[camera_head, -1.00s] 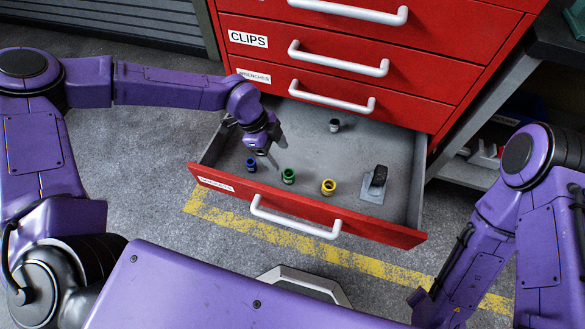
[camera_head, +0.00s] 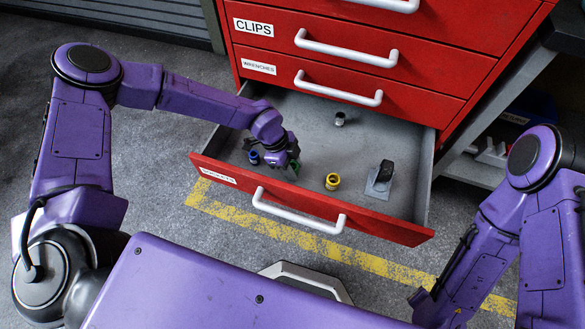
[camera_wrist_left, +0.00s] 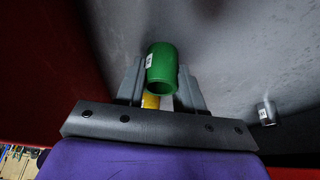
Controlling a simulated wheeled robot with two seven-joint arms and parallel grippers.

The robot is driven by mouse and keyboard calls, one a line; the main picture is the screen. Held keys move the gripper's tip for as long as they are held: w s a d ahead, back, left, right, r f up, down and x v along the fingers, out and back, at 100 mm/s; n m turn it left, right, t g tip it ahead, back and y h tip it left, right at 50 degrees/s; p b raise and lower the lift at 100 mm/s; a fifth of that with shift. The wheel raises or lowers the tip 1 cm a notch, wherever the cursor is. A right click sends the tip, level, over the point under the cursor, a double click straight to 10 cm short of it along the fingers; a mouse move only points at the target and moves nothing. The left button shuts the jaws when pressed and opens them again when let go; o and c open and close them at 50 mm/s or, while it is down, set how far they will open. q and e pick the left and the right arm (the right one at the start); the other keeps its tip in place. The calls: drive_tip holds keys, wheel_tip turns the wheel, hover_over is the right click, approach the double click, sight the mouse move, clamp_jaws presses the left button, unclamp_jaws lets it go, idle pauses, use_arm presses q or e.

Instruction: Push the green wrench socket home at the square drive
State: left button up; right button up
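The green wrench socket (camera_wrist_left: 161,68) shows large in the left wrist view, its open end toward the camera, between the two grey fingers of my left gripper (camera_wrist_left: 160,78). The fingers stand apart on either side of it, and I see no clear grip. In the head view the left gripper (camera_head: 283,165) is low inside the open drawer and hides most of the green socket. A black upright block on a grey plate (camera_head: 380,178) stands at the drawer's right; I cannot make out a square drive on it. My right gripper is out of view.
In the drawer (camera_head: 310,206), a blue socket (camera_head: 254,157) stands left of the gripper, a yellow socket (camera_head: 333,181) right of it, and a silver one (camera_head: 340,119) at the back. The red front wall and handle bound the near side. The drawer's middle is clear.

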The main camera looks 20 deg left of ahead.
use_arm(q)
drive_tip(key=c, duration=0.4)
